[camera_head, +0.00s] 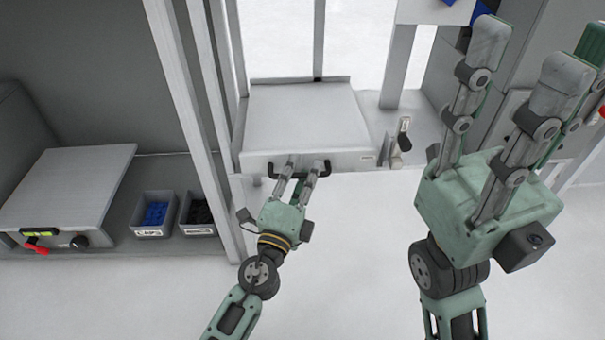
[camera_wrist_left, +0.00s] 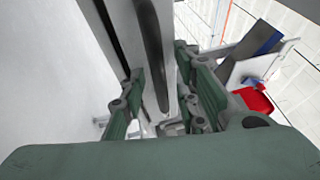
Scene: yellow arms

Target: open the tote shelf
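The tote shelf (camera_head: 305,115) is a pale, flat-topped unit between posts in the head view. A dark bar handle (camera_head: 272,171) is on its front face. My left gripper (camera_head: 302,169) reaches the front face, its fingertips at the handle. In the left wrist view the dark handle bar (camera_wrist_left: 152,50) runs between the two fingers, and a gap shows between the fingers of the left gripper (camera_wrist_left: 165,100). Whether a fingertip touches the bar is unclear. My right gripper (camera_head: 525,65) is raised at the right, its fingers spread and empty.
A grey box-like device (camera_head: 70,185) with a red lever stands at the left. Beside it are a bin of blue pieces (camera_head: 155,232) and a bin of dark pieces (camera_head: 198,228). A post (camera_head: 190,110) stands left of the shelf. The floor in front is clear.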

